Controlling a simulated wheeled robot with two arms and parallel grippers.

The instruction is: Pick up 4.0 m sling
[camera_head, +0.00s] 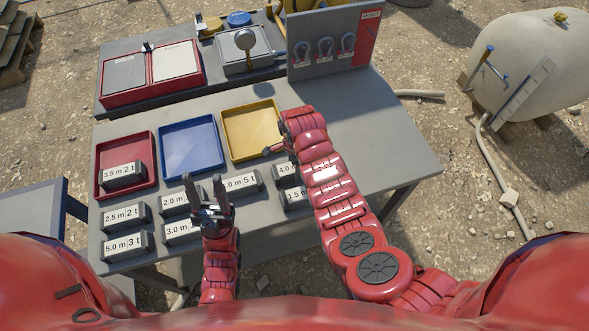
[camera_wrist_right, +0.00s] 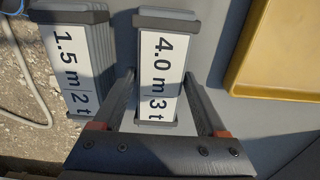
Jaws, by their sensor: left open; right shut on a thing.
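The 4.0 m sling (camera_wrist_right: 161,70) is a grey block with a white label reading 4.0 m, 3 t. In the head view the 4.0 m sling (camera_head: 286,173) is partly hidden by my right arm. My right gripper (camera_wrist_right: 160,105) is shut on it, one finger along each side; my right gripper also shows in the head view (camera_head: 280,150). The block appears to be at table level; I cannot tell whether it is lifted. My left gripper (camera_head: 204,186) is open and empty, pointing up in front of the middle labelled blocks.
The 1.5 m block (camera_wrist_right: 75,60) stands close beside the held one. A red tray (camera_head: 99,160) holding the 3.5 m block, an empty blue tray (camera_head: 190,146) and a yellow tray (camera_head: 250,128) lie behind. A shackle board (camera_head: 335,45) stands at the back.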

